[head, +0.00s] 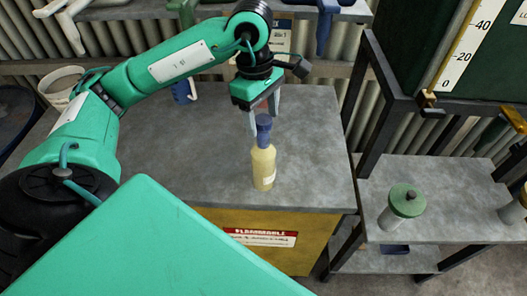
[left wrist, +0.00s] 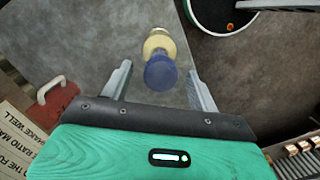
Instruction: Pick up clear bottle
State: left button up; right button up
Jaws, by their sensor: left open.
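A pale yellow, see-through-looking bottle (head: 263,166) with a dark blue cap stands upright on the grey top of the yellow cabinet in the head view, near its front edge. My left gripper (head: 264,122) is open above it, pointing down, with its fingertips around the level of the cap. In the left wrist view the bottle (left wrist: 157,43) shows from above, its blue cap lying between the two open fingers of my left gripper (left wrist: 158,75). I see no contact between fingers and bottle. My right gripper is not in view.
The grey cabinet top (head: 190,150) is mostly clear around the bottle. A green-lidded jar (head: 403,207) stands on a lower grey table (head: 450,180) at the right. A dark post (head: 362,90) rises between them. A white bucket (head: 62,86) is at the left.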

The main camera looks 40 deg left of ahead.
aim_at(263, 156)
pick_arm(q)
jog(key=shift+d+f+p, duration=0.15)
jog(key=shift+f+p, duration=0.15)
jog(key=shift+f, duration=0.7)
jog(key=shift+d+f+p, duration=0.1)
jog(key=shift+f+p, duration=0.2)
jog(key=shift+f, duration=0.65)
grip_shut()
